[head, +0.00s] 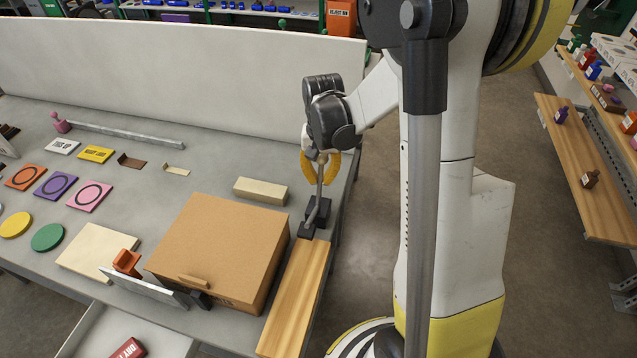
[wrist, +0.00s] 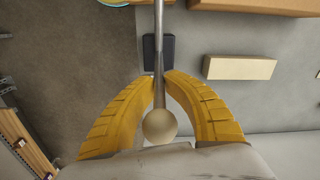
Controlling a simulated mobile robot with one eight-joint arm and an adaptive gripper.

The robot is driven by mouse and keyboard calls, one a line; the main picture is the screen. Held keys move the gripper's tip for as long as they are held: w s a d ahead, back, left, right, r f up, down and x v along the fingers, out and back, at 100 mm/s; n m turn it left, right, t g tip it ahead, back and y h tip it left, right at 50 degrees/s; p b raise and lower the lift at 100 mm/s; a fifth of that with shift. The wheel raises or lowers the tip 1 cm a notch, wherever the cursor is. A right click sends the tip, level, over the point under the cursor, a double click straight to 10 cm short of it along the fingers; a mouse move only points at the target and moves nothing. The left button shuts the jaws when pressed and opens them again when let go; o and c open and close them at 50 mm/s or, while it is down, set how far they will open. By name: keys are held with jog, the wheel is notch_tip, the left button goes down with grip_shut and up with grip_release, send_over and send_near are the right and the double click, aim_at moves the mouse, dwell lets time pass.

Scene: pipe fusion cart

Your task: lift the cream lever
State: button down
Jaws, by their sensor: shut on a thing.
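The cream lever has a round cream knob (wrist: 160,126) on a thin grey rod (wrist: 158,40). In the head view its rod (head: 319,183) rises from a dark base (head: 318,210) at the right edge of the grey table. My gripper (wrist: 158,80) is shut on the lever, with one yellow finger on each side of the rod and the knob between the fingers and the palm. In the head view my gripper (head: 320,168) sits at the top of the rod, above the base. The exact finger contact is partly hidden there.
A brown box (head: 220,245) and a cream block (head: 260,190) stand left of the lever. A wooden board (head: 293,300) lies in front of it along the table edge. A white back panel (head: 180,75) rises behind. Open floor lies to the right.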

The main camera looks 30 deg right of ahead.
jog(key=shift+w+d+f, duration=0.4)
jog(key=shift+w+d, duration=0.25)
jog(key=shift+r, duration=0.1)
jog(key=c, duration=1.5)
grip_release()
notch_tip(320, 180, up, 12)
jog(key=shift+d+f, duration=0.1)
jog(key=shift+s, duration=0.1)
jog(key=s+a+n+t+b, duration=0.2)
jog(key=s+a, duration=0.2)
jog(key=s, duration=0.1)
jog(key=s+a+f+n+t+b, duration=0.1)
jog(key=s+a+n+t+b, duration=0.1)
jog(key=s+a, duration=0.2)
jog(key=s+a+f+n+t+b, duration=0.1)
jog(key=s+a+n+t+b, duration=0.1)
jog(key=s+a+t, duration=0.1)
jog(key=shift+s+a+f+n, duration=0.1)
jog(key=shift+s+a+n, duration=0.1)
jog(key=shift+s+a, duration=0.4)
jog(key=shift+s+a+n, duration=0.2)
jog(key=shift+s+a, duration=0.05)
jog(key=shift+s, duration=0.5)
